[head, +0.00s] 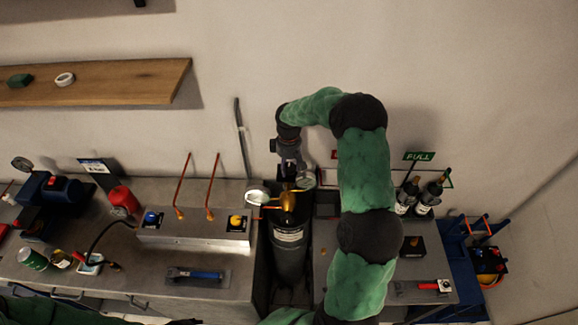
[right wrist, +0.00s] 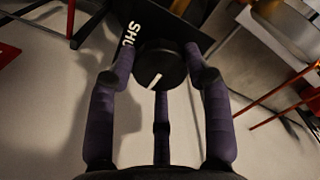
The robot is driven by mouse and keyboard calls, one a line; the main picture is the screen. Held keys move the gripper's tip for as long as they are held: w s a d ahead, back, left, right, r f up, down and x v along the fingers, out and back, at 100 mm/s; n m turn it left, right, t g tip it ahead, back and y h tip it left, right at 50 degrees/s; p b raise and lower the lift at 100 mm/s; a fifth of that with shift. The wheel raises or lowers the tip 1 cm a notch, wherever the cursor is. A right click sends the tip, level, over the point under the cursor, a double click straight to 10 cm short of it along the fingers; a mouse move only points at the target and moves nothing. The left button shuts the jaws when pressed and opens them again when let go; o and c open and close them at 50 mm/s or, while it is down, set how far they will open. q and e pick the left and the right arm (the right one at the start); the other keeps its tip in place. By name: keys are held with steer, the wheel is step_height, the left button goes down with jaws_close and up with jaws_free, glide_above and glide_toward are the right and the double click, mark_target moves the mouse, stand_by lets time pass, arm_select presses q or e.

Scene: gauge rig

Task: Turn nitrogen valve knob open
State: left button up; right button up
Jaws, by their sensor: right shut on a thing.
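The valve knob (right wrist: 160,66) is round and black with a white pointer line, seen in the right wrist view. Behind it is a dark plate (right wrist: 180,32) with partly hidden white lettering that starts "SHU". My right gripper (right wrist: 158,82) is shut on the knob, with fingers on both sides of it and one below. In the head view my right gripper (head: 290,168) reaches down above the dark gas cylinder (head: 289,262) and its brass regulator (head: 288,201); the knob is hidden there. My left gripper is out of view.
Two round gauges (head: 258,195) flank the regulator. A metal box (head: 195,236) with a blue and a yellow knob stands left on the bench. Bottles (head: 429,196) and a green "FULL" sign (head: 418,156) stand right. A wooden shelf (head: 130,84) is on the wall.

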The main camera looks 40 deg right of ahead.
mark_target(288, 167)
steer(key=shift+n, duration=0.3)
stand_by(0.4)
steer(key=o, duration=1.1)
steer(key=shift+w+a, duration=0.1)
steer(key=shift+o, duration=0.2)
step_height(288, 167, up, 12)
steer(key=shift+f, duration=0.15)
